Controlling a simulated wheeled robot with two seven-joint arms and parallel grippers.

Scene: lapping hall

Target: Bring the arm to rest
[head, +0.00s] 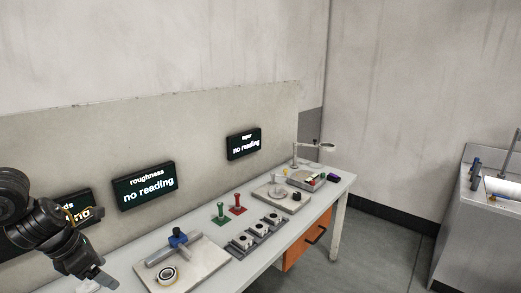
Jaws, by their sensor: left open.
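My left arm (40,225) comes in at the left edge, dark and bent, above the near end of the bench. My left gripper (102,283) hangs from it at the bottom left, pointing down, open, with no object seen in it. A small white thing (84,287) shows beside it, partly cut off by the frame's edge. My right gripper is out of view.
The bench (213,220) carries a plate (205,265) with a blue-clamped bar and ring, green (221,212) and red (237,204) pegs, a dark block rack (262,232) and a magnifier (327,147). Dark displays (144,187) hang behind. Open floor (375,245) lies right.

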